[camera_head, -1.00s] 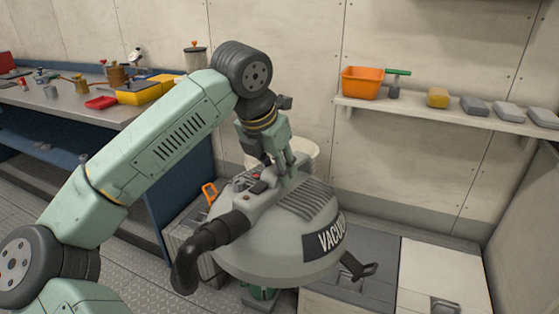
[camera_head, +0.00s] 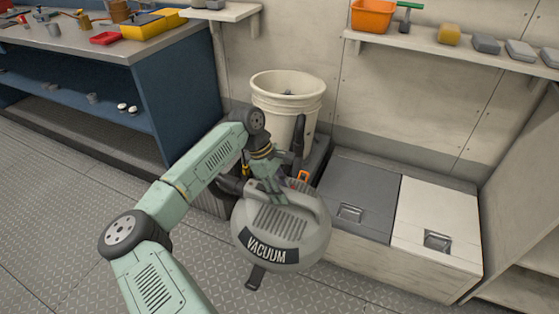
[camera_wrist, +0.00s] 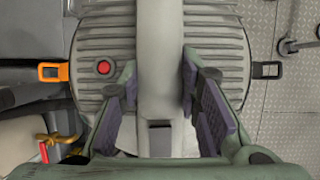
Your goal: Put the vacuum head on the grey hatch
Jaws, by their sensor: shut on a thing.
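The vacuum head (camera_head: 285,228) is a grey dome with ribs, a handle and a black VACUUM label. In the head view it hangs in front of the bucket, left of the hatches. My gripper (camera_head: 270,190) is shut on its handle. In the wrist view the pads of my gripper (camera_wrist: 161,105) lie on both sides of the pale handle of the vacuum head (camera_wrist: 205,50), with a red button and an orange latch beside it. The grey hatch (camera_head: 358,190) is the left lid on the low locker, with a recessed pull, and its top is bare.
A white hatch (camera_head: 437,222) adjoins the grey one on the right. A white bucket (camera_head: 288,92) stands behind the vacuum head. A shelf (camera_head: 450,55) with an orange bin (camera_head: 372,15) overhangs at the back. A blue workbench (camera_head: 180,100) is at left. The front floor is clear.

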